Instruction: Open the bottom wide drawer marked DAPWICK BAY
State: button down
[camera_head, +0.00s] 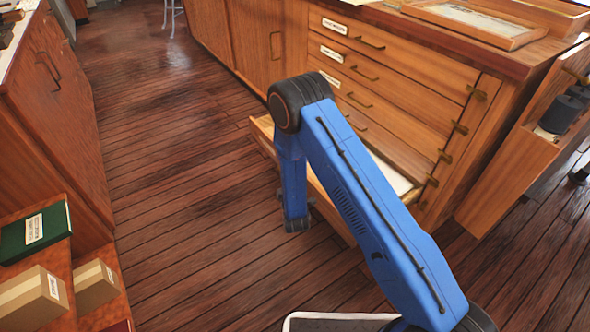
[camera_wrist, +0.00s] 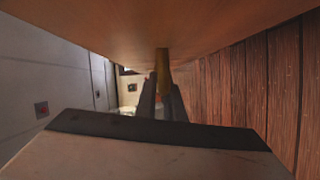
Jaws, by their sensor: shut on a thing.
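The bottom wide drawer (camera_head: 262,135) of the wooden chest stands partly pulled out, with pale paper (camera_head: 392,176) showing inside. My blue arm crosses in front and hides much of its front panel. Its label is hidden, so I cannot read the name. In the wrist view the drawer's wooden front (camera_wrist: 160,32) fills the top. My gripper (camera_wrist: 161,88) is shut on the brass drawer handle (camera_wrist: 162,68), with a dark finger on either side. In the head view the fingers are hidden or too small to tell.
The wide drawers above (camera_head: 400,68) are shut. A wooden tray (camera_head: 475,20) lies on the chest top. An open side compartment (camera_head: 530,150) holds dark cylinders at right. Low shelves with a green box (camera_head: 35,232) stand at left. The plank floor (camera_head: 180,180) between is clear.

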jog(key=shift+s+a, duration=0.8)
jog(key=shift+a, duration=0.2)
jog(key=c, duration=1.9)
grip_release()
jog(key=shift+o, duration=0.2)
jog(key=v, duration=1.7)
jog(key=shift+s, duration=0.2)
jog(key=shift+f, duration=0.15)
